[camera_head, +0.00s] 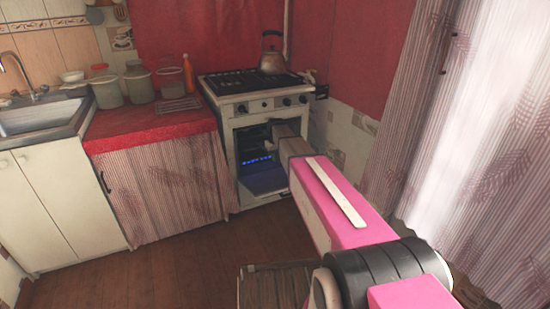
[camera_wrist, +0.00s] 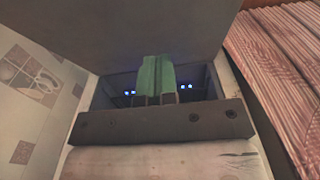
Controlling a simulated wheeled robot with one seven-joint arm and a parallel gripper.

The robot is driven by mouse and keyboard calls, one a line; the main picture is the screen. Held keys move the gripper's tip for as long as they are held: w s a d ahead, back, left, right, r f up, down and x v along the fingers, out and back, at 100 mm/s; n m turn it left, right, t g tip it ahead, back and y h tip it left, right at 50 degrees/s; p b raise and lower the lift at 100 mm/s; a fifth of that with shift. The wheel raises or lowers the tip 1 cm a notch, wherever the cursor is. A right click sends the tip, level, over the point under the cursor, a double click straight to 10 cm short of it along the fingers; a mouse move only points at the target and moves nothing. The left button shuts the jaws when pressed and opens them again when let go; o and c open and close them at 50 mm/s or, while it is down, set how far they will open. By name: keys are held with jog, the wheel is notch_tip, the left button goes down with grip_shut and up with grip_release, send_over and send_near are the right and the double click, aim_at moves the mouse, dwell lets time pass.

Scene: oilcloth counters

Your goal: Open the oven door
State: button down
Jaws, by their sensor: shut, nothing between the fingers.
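The white stove (camera_head: 238,118) stands against the back wall. Its oven door (camera_head: 266,181) is folded down and open in the head view, with blue lights visible inside the oven (camera_head: 257,160). My gripper (camera_wrist: 155,64) is shut and empty; its green fingers point into the oven opening. In the wrist view, which looks upside down, a grey panel that seems to be the oven door (camera_wrist: 130,25) fills the top. In the head view my arm covers the right part of the oven front, and the fingertips are hard to make out. I cannot tell whether they touch the door.
A kettle (camera_head: 271,53) stands on the stove top. A red counter (camera_head: 150,123) with a striped curtain is at the left, beside the sink (camera_head: 42,116). A tall light curtain (camera_head: 490,140) hangs at the right. The wooden floor before the stove is mostly clear.

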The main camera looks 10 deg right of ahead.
jog(key=s+f+t, duration=0.1)
jog(key=s+f, duration=0.1)
jog(key=f, duration=0.1)
jog(key=s+d+f+t, duration=0.1)
jog(key=s+f, duration=0.1)
jog(key=s, duration=0.1)
jog(key=s+d+f+t+y, duration=0.1)
jog(key=s+f, duration=0.1)
jog(key=f, duration=0.1)
jog(key=shift+s+d+f, duration=0.15)
jog(key=shift+s+f, duration=0.15)
jog(key=shift+f, duration=0.05)
jog(key=s+d+f+t, duration=0.1)
jog(key=s+f, duration=0.2)
jog(key=f, duration=0.8)
jog(key=shift+s+d, duration=0.15)
jog(key=shift+s, duration=0.15)
